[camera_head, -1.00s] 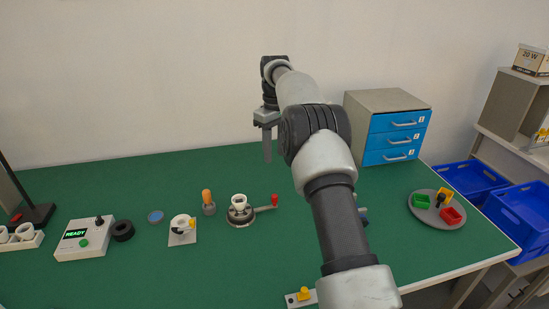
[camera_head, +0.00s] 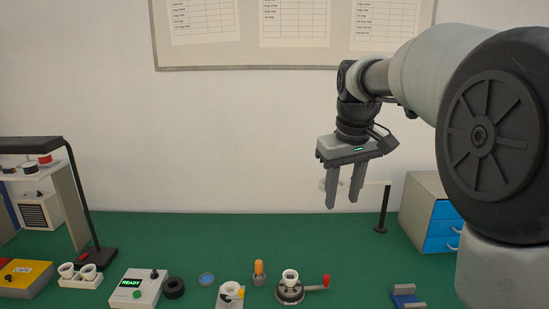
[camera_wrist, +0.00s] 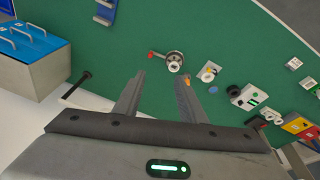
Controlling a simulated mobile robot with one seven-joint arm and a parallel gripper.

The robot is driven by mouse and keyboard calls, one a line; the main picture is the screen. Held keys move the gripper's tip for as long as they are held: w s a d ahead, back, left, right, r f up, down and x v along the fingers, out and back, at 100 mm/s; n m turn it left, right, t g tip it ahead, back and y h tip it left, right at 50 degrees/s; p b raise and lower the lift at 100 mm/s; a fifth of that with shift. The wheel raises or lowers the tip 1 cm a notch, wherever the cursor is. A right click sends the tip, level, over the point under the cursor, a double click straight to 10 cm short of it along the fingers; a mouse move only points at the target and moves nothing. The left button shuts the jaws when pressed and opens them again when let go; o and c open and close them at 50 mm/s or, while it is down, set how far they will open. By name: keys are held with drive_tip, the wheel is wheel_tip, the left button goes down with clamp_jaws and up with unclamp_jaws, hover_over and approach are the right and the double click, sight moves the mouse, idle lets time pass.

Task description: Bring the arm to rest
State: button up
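My gripper (camera_head: 343,200) hangs in the air above the back of the green table (camera_head: 150,236), in front of the wall. Its two fingers point down and stand apart, with nothing between them. In the wrist view, my gripper (camera_wrist: 157,92) also shows open and empty, with the green table below it. My arm reaches in from the right side of the head view and hides part of the table there.
A blue-drawer cabinet (camera_head: 418,213) stands at the right, behind my arm. A thin dark post (camera_head: 382,210) stands behind my gripper. A round fixture with a red-tipped handle (camera_head: 290,289), an orange-topped item (camera_head: 259,272) and a READY box (camera_head: 135,287) stand along the front.

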drive_tip(key=s+r+m+t+p, duration=0.1)
drive_tip(key=s+r+m+p, duration=0.15)
drive_tip(key=s, duration=1.15)
drive_tip(key=s+a+f+t, duration=0.1)
drive_tip(key=s+f, duration=0.3)
drive_tip(key=s, duration=0.7)
drive_tip(key=shift+s+a+f+m+t+p, duration=0.2)
drive_tip(key=shift+f+m+t+p, duration=0.1)
drive_tip(key=shift+m+t+p, duration=0.15)
